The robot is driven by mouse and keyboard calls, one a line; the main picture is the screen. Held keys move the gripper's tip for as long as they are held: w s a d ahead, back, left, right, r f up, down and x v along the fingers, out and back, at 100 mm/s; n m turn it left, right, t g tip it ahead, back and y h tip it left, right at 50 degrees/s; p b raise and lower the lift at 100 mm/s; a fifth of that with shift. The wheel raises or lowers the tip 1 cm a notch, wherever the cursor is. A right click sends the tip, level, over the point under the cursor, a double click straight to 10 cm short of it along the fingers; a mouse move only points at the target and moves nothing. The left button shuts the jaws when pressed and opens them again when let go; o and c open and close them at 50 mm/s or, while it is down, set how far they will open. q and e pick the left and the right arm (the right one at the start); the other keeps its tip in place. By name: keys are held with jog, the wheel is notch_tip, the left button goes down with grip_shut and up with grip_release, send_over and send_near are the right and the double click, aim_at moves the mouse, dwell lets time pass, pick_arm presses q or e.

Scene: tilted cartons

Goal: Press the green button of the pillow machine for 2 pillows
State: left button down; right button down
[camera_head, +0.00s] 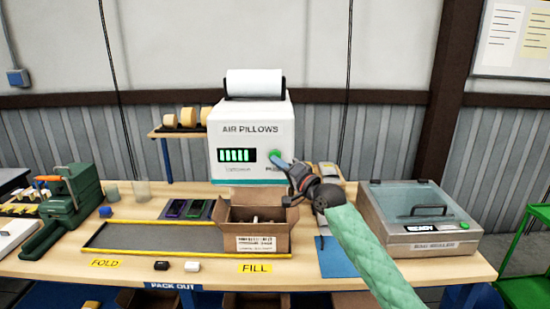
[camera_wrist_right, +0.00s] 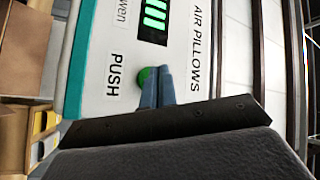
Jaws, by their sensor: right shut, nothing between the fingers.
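The pillow machine (camera_head: 250,140) is a white box marked AIR PILLOWS, with a roll on top and a display (camera_head: 237,155) showing several green bars. Its green button (camera_head: 275,155) is on the front at the right, above a PUSH label. My right gripper (camera_head: 283,168) is shut and empty, with its tips at the button. In the right wrist view the blue fingertips (camera_wrist_right: 157,86) cover part of the green button (camera_wrist_right: 146,76); they appear to touch it, but I cannot tell how far it is pressed. My left gripper is not in view.
An open carton (camera_head: 262,240) stands below the machine, by the FILL label. A bag sealer (camera_head: 415,215) is at the right. A green device (camera_head: 70,205) is at the left. A grey mat (camera_head: 150,238) lies left of the carton.

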jog(key=shift+w, duration=0.1)
dwell(0.3)
jog(key=shift+w, duration=0.3)
jog(key=shift+w+b, duration=0.4)
jog(key=shift+w, duration=0.1)
dwell(0.8)
jog(key=shift+s, duration=0.15)
jog(key=shift+s+p, duration=0.6)
jog(key=shift+s, duration=0.15)
jog(key=s+p, duration=0.3)
jog(key=s, duration=0.2)
dwell(0.6)
